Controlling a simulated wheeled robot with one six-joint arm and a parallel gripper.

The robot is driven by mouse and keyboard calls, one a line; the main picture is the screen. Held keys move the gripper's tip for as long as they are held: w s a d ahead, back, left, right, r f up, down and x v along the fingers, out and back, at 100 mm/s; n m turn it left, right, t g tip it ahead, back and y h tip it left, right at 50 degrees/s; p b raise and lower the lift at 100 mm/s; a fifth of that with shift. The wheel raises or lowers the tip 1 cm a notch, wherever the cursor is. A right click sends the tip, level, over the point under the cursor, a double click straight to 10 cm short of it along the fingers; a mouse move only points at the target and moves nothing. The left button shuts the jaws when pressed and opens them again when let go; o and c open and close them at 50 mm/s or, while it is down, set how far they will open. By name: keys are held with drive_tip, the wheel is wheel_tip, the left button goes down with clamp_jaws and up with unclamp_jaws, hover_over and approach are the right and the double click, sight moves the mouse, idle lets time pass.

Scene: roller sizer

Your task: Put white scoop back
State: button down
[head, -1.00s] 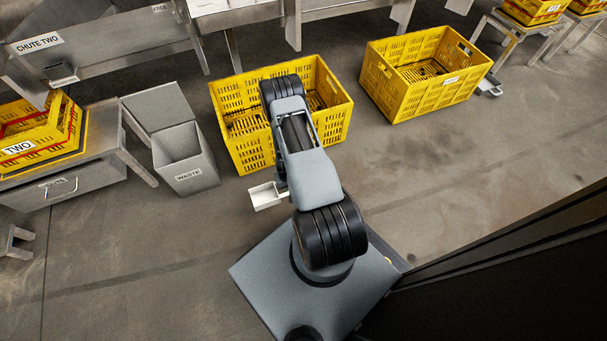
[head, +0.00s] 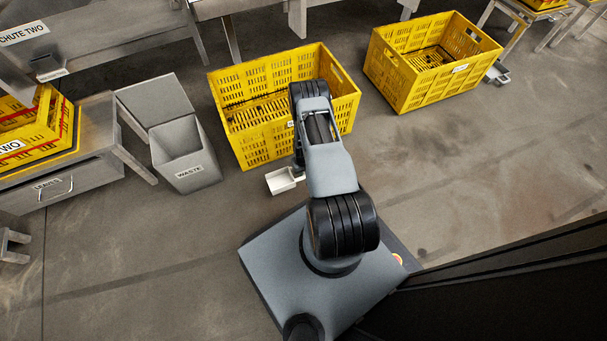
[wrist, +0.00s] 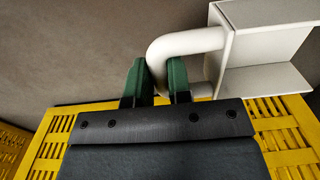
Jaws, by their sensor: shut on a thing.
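The white scoop (head: 284,180) shows in the head view just left of my arm, in front of the nearer yellow crate. In the wrist view the scoop (wrist: 262,50) has a boxy open pan at the upper right and a curved tubular handle. My gripper (wrist: 160,78) has green fingers, one on each side of the handle, and is shut on it. The scoop is held with its pan off to the right of the fingers. In the head view the fingers are mostly hidden by my arm.
The nearer yellow crate (head: 238,150) stands close behind the scoop, and a second yellow crate (head: 396,82) is to its right. A grey waste bin (head: 190,165) with a raised lid is at the left, beside a drawer table (head: 92,165). Floor at the right is clear.

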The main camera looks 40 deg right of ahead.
drive_tip(key=shift+w+d+f+b, duration=0.25)
drive_tip(key=shift+d+f+b, duration=0.15)
drive_tip(key=shift+f, duration=0.15)
wheel_tip(320, 180, down, 4)
drive_tip(key=b, duration=0.2)
drive_tip(key=shift+w+d+r+b, duration=0.1)
drive_tip(key=shift+w+r+b, duration=0.05)
drive_tip(key=shift+r+b, duration=0.15)
drive_tip(key=shift+r, duration=0.1)
drive_tip(key=c, duration=1.1)
unclamp_jaws()
drive_tip(key=shift+o, duration=0.2)
